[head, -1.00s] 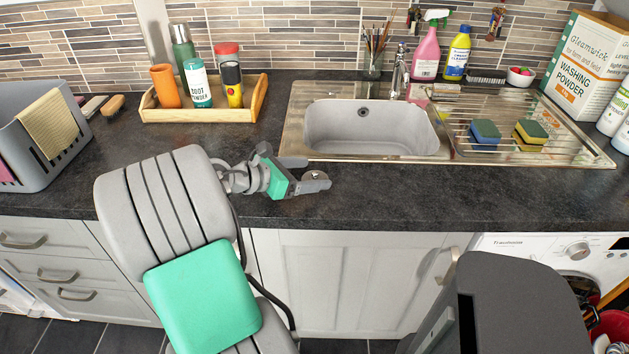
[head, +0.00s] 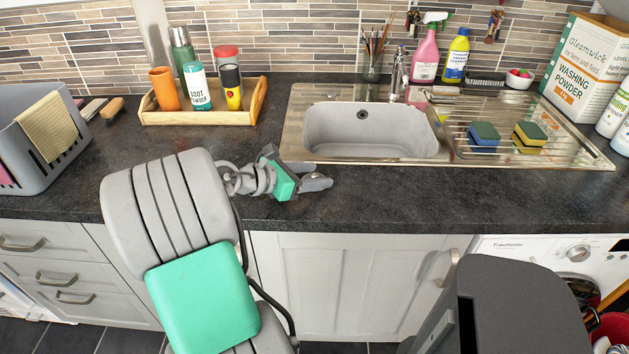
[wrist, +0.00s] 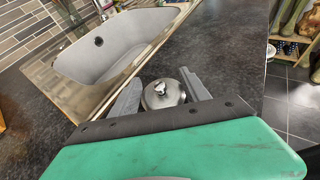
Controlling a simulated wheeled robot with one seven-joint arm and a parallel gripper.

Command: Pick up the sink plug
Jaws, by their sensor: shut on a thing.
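The sink plug (wrist: 163,94) is a round metal disc with a small raised knob on top. In the wrist view it sits between the two grey fingers of my gripper (wrist: 161,95), which are shut on it. In the head view my gripper (head: 318,175) is over the dark worktop just in front of the sink, and the plug is mostly hidden by the fingers. I cannot tell whether the plug touches the worktop.
The steel sink (head: 365,130) with its drainer lies behind my gripper, and two sponges (head: 484,137) rest on the drainer rack. A wooden tray (head: 203,117) of bottles and a grey basket (head: 40,160) stand to the left. The worktop around my gripper is clear.

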